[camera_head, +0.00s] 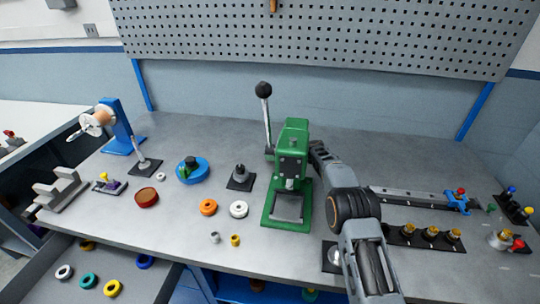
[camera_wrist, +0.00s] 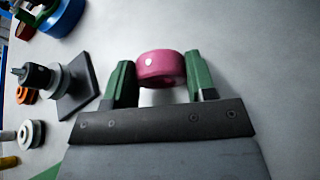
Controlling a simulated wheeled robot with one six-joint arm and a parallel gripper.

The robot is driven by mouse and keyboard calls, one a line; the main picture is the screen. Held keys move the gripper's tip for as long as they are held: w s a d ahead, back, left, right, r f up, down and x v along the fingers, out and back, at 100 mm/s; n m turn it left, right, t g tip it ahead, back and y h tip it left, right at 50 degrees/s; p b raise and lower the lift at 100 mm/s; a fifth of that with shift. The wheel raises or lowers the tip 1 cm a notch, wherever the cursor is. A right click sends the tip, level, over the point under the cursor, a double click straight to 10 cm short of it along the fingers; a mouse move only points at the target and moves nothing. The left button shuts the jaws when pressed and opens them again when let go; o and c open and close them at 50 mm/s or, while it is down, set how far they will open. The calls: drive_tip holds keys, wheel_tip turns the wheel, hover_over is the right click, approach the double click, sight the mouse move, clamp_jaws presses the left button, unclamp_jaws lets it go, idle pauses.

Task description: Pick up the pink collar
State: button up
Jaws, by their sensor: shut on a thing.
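The pink collar (camera_wrist: 161,68) is a short pink ring with a small white spot on its side. It shows in the wrist view between the two green fingers of my gripper (camera_wrist: 160,85), which is shut on it. In the head view, the collar and my gripper's fingers are hidden behind the green press (camera_head: 290,165) and my own arm. I cannot tell how high the collar is above the grey table.
A black square base with a grey post (camera_wrist: 75,85) stands left of my gripper in the wrist view. The green press with its black-knobbed lever (camera_head: 264,90) stands mid-table. Orange (camera_head: 208,207) and white (camera_head: 239,209) rings lie left of it. A rail (camera_head: 410,195) lies right.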

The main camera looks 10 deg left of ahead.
drive_tip(key=shift+c, duration=0.7)
